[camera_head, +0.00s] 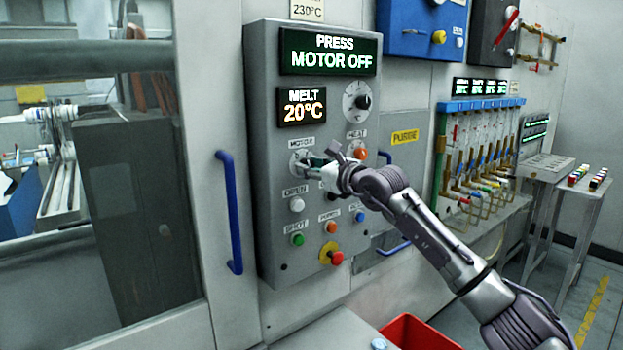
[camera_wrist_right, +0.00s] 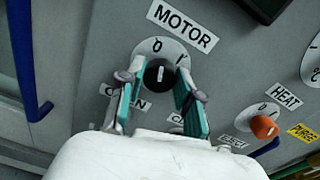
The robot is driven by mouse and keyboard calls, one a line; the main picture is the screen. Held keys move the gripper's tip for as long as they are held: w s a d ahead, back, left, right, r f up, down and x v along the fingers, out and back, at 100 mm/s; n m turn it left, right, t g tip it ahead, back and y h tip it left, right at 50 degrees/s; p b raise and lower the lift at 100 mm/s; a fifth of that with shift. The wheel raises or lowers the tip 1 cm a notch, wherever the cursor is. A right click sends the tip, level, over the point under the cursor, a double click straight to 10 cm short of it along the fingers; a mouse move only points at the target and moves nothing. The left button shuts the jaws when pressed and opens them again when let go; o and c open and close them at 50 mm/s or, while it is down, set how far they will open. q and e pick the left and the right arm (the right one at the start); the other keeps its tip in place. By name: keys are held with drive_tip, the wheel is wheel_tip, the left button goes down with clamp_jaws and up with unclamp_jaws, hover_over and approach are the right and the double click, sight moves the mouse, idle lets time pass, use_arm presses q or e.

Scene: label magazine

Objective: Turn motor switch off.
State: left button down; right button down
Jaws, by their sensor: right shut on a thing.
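The motor switch is a black knob (camera_wrist_right: 158,74) with a white line on a round pale plate, under the MOTOR label (camera_wrist_right: 182,25). The plate bears a 0 and an I mark. The knob's white line stands about upright in the wrist view, roughly in line with the 0. My right gripper (camera_head: 310,164) is at the switch on the grey control panel (camera_head: 262,120). In the wrist view its teal-padded fingers (camera_wrist_right: 158,98) are on either side of the knob, shut on it. In the head view the gripper largely hides the knob. My left gripper is not in view.
The display (camera_head: 330,53) reads PRESS MOTOR OFF. The orange HEAT knob (camera_head: 361,153) is to the right, with several buttons below. A red emergency button (camera_head: 336,258) is low on the panel. A blue handle (camera_head: 231,212) stands left; a red bin (camera_head: 415,335) is below.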

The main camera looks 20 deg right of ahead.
drive_tip(key=shift+f+n+b, duration=0.15)
drive_tip(key=shift+n+b, duration=0.6)
drive_tip(key=shift+n, duration=0.85)
drive_tip(key=c, duration=0.8)
unclamp_jaws()
drive_tip(key=shift+o, duration=0.2)
drive_tip(key=v, duration=1.2)
drive_tip(key=shift+a, duration=0.1)
